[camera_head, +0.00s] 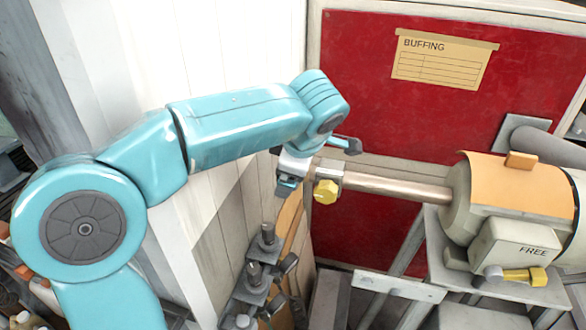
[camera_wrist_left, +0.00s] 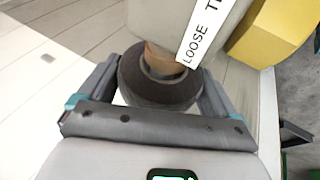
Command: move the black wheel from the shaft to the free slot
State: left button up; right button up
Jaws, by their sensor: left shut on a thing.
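The black wheel (camera_wrist_left: 158,88) is a dark round disc in the left wrist view, between the two fingers of my left gripper (camera_head: 292,172). It sits at the end of the shaft (camera_head: 395,187), in front of a grey block with a "LOOSE" label (camera_wrist_left: 200,35). My left gripper is shut on the wheel. In the head view the wheel is hidden by my gripper. A yellow knob (camera_head: 326,192) is on the block at the shaft's end. My right gripper is not in view.
The shaft runs right to a motor (camera_head: 515,200) with an orange cover and a box marked "FREE". Below my gripper stands a rack (camera_head: 255,280) with several metal posts and dark parts. A red panel (camera_head: 440,90) with a "BUFFING" card is behind. A white wall (camera_head: 220,60) is at left.

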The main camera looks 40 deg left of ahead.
pick_arm(q)
jog(key=shift+s+a+b, duration=0.3)
jog(key=shift+s+a, duration=0.1)
jog(key=shift+a, duration=0.3)
jog(key=shift+s+a+b, duration=0.3)
jog(key=shift+s+a, duration=0.1)
jog(key=shift+a, duration=0.3)
notch_tip(320, 180, up, 8)
jog(key=s+d+p, duration=0.1)
jog(key=p, duration=0.3)
jog(key=shift+s+f+p, duration=0.2)
jog(key=shift+s+p, duration=0.1)
jog(key=shift+s, duration=0.05)
dwell(0.4)
